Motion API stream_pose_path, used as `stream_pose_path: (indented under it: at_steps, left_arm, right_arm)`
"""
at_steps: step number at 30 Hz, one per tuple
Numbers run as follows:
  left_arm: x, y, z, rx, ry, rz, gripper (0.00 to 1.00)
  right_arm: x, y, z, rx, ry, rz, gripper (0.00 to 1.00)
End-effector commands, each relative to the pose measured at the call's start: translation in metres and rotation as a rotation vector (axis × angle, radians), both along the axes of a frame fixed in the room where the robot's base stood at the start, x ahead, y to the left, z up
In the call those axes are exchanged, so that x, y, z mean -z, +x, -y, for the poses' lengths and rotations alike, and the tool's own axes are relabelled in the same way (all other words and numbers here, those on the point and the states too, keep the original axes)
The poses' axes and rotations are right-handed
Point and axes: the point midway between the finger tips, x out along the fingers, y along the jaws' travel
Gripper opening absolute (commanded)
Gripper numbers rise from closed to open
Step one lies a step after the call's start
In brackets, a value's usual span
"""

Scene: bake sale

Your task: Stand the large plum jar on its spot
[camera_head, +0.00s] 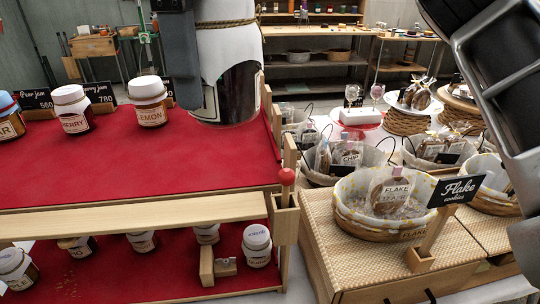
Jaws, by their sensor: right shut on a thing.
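The large plum jar (239,92) is at the top middle of the head view. It has a rope around its upper part, a pale label and dark contents, and looks upright. Its top is cut off by the frame. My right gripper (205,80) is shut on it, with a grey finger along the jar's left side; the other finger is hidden. The jar's base shows against the rear right of the red display top (150,175). I cannot tell whether it touches the cloth. My left gripper is not in view.
Lemon (148,112) and cherry (75,123) jars stand left on the red top, with price signs behind. Smaller jars fill the lower tier. The red top's front is clear.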

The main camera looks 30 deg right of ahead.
Motion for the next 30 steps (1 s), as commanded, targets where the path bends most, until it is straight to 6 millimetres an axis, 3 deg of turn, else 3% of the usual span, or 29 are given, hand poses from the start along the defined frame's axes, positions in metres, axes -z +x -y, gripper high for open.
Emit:
stream_pose_path:
  at_steps: [5, 14, 18, 30]
  left_arm:
    - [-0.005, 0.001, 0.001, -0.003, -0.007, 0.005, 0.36]
    - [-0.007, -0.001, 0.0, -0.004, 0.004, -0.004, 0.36]
    - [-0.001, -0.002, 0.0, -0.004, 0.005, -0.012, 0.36]
    - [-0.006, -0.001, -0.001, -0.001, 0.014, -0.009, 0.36]
  right_arm:
    - [0.009, 0.015, 0.003, 0.01, -0.001, -0.004, 0.27]
    - [0.041, 0.084, 0.024, 0.015, 0.0, -0.006, 0.27]
    - [0.067, 0.104, 0.029, 0.012, -0.001, -0.005, 0.27]
    - [0.098, 0.129, 0.036, 0.011, -0.002, -0.001, 0.27]
